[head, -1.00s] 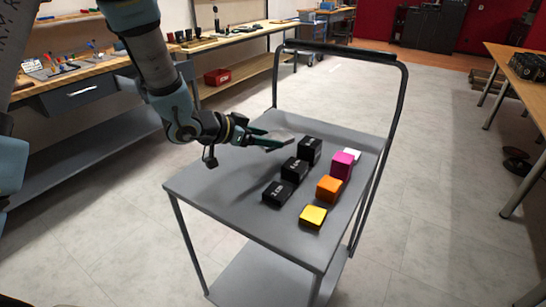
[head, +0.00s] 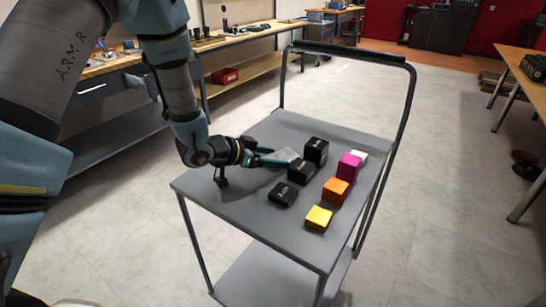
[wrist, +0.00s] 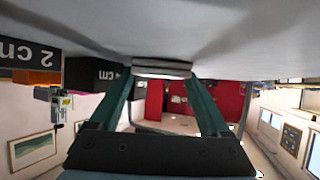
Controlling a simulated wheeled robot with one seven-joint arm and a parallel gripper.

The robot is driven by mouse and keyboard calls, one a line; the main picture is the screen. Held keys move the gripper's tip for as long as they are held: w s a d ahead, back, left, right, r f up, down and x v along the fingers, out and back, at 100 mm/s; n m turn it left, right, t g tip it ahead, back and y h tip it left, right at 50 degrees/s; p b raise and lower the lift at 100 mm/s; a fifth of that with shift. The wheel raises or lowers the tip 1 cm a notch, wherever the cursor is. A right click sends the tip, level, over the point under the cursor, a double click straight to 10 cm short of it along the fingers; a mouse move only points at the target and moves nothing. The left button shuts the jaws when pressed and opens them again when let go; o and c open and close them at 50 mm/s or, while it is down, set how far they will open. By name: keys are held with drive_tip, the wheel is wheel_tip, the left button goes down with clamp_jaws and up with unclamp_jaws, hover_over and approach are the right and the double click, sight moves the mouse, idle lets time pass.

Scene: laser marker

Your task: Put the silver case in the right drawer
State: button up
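The silver case (head: 283,156) is a flat, light grey piece at my fingertips, over the left part of the grey cart top (head: 235,190). In the wrist view the silver case (wrist: 162,68) spans the gap between the tips of my gripper (wrist: 162,76). In the head view my gripper (head: 274,157) has its green fingers along the case's two sides. I cannot tell whether they press on it. The case is close to the cart top; contact is unclear. A grey drawer front (head: 92,92) shows under the workbench at the left, partly behind my arm.
Black boxes (head: 301,171) stand just right of the case. Yellow (head: 319,217), orange (head: 335,190), magenta (head: 348,166) and white (head: 360,157) blocks stand farther right. A dark handle rail (head: 352,51) rises at the cart's far side. The floor between cart and workbench is open.

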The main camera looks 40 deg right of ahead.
drive_tip(key=shift+o, duration=1.3)
drive_tip(key=shift+r, duration=0.15)
